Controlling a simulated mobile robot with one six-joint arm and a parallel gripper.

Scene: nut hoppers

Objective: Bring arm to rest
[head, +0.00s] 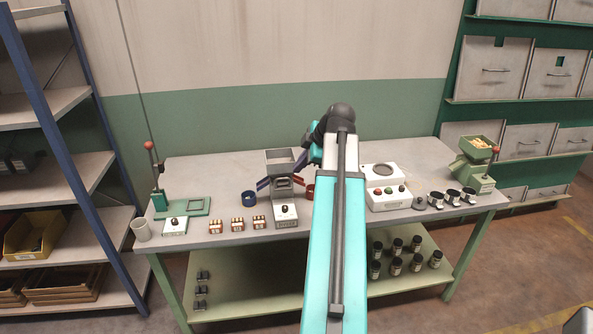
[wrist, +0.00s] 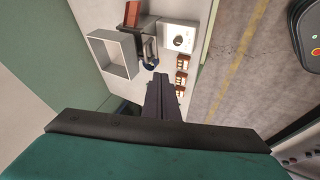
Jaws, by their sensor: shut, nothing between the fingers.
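My arm (head: 333,240) reaches out over the middle of the table (head: 225,165), its far end bent down and left near the grey hopper (head: 280,160). The fingers are hidden or too small to tell in the head view. In the wrist view my gripper (wrist: 160,78) is shut and empty, its dark fingers together. They point toward the blue cup (wrist: 152,64) and the hopper's grey bin (wrist: 91,40), apart from both as far as I can tell. The blue cup (head: 249,198) stands left of the hopper in the head view.
Several small striped boxes (head: 237,224) line the table's front. A green lever press (head: 158,198) stands at left, a white two-knob unit (head: 388,190) and green hopper (head: 476,172) at right. Blue-posted shelving (head: 80,170) is beside the table. Jars (head: 397,267) stand on the lower shelf.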

